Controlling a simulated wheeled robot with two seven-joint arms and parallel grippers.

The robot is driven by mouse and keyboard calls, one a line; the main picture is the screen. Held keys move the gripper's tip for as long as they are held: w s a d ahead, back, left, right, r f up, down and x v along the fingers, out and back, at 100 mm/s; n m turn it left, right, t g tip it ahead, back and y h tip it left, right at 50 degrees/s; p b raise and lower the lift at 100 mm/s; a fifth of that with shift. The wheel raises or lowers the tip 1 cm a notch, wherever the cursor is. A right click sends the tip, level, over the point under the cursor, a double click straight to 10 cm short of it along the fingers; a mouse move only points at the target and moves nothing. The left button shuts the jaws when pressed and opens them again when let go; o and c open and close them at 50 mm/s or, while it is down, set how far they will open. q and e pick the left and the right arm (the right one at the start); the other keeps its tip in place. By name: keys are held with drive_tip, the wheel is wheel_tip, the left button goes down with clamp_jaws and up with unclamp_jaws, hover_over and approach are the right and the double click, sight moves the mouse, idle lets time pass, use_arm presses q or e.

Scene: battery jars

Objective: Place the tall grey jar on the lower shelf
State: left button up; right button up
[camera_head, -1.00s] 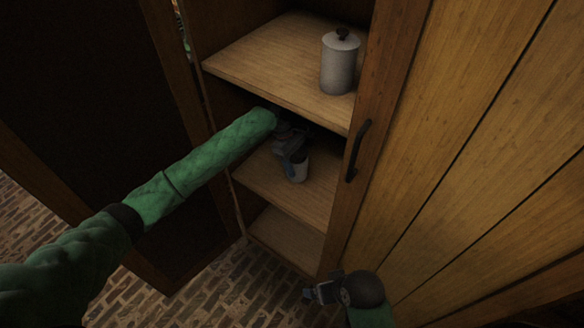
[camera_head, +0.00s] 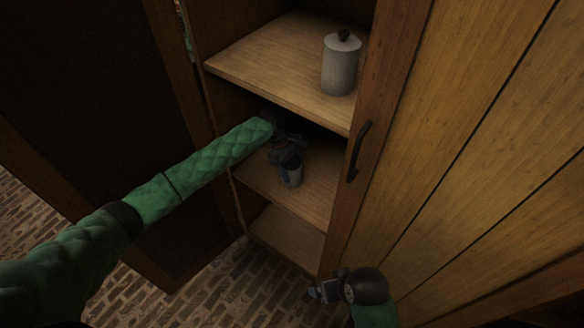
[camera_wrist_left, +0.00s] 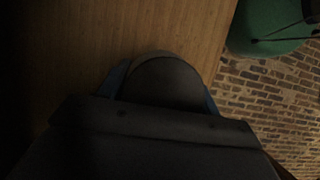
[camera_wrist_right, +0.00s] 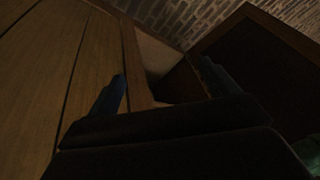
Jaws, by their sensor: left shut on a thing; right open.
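My left gripper (camera_head: 290,163) is inside the open cabinet, below the upper shelf (camera_head: 270,72). It is shut on a grey jar (camera_head: 294,179), whose upper part is mostly hidden by the gripper. The jar is close over the shelf below (camera_head: 313,195); I cannot tell whether it touches. In the left wrist view the jar's dark round top (camera_wrist_left: 165,82) is between the blue fingertips, over wooden board. My right gripper (camera_head: 316,291) is open and empty outside the cabinet, low at its front. Its two fingers are spread in the right wrist view (camera_wrist_right: 162,92).
A pale grey jar with a dark knob (camera_head: 340,66) stands on the upper shelf at right. A bottom board (camera_head: 288,240) lies under the held jar's shelf. A wooden panel with a black handle (camera_head: 359,152) borders the opening at right. A dark door (camera_head: 90,130) stands open at left.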

use_arm(q)
drive_tip(key=o, duration=1.2)
